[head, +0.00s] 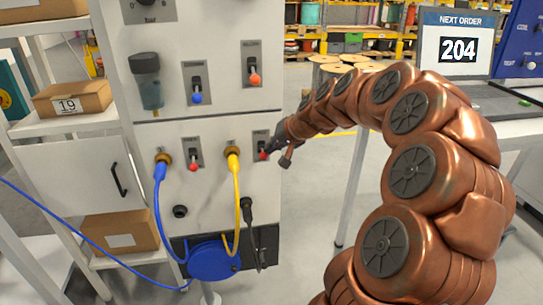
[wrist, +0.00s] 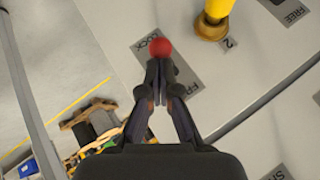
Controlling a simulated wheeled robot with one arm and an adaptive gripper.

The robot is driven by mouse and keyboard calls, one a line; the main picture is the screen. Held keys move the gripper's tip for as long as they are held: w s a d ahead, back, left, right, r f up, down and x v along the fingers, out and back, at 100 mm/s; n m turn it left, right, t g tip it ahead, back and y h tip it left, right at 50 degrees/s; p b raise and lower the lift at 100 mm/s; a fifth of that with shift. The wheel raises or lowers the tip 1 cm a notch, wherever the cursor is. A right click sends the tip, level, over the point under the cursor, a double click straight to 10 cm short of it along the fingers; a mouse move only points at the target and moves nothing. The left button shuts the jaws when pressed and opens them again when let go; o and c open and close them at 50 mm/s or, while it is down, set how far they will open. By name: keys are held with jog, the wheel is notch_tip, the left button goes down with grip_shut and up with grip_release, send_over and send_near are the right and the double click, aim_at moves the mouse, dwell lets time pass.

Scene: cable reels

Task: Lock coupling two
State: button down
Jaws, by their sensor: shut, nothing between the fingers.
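Coupling two is a brass collar (wrist: 211,28) with a yellow hose (head: 236,190) on it, marked "2" on the panel. Beside it is a lever with a red knob (wrist: 160,48), which also shows in the head view (head: 262,155). The knob lies at the LOCK end of its grey plate (wrist: 185,85), low on the plate in the head view; FREE is at the other end. My gripper (wrist: 158,75) is shut and empty, its fingertips right at the lever by the knob. I cannot tell whether they touch.
A second brass coupling (head: 163,158) with a blue hose is on the left, with its own red-knobbed lever (head: 193,166). A black plug (head: 246,203) with a cable hangs below. A blue reel (head: 214,262) is under the panel. Open floor lies right of the panel.

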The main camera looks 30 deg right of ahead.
jog(key=shift+s+f+t, duration=0.1)
jog(key=shift+t, duration=0.2)
jog(key=shift+w+d+r, duration=0.25)
jog(key=shift+w+r, duration=0.15)
jog(key=shift+w, duration=0.25)
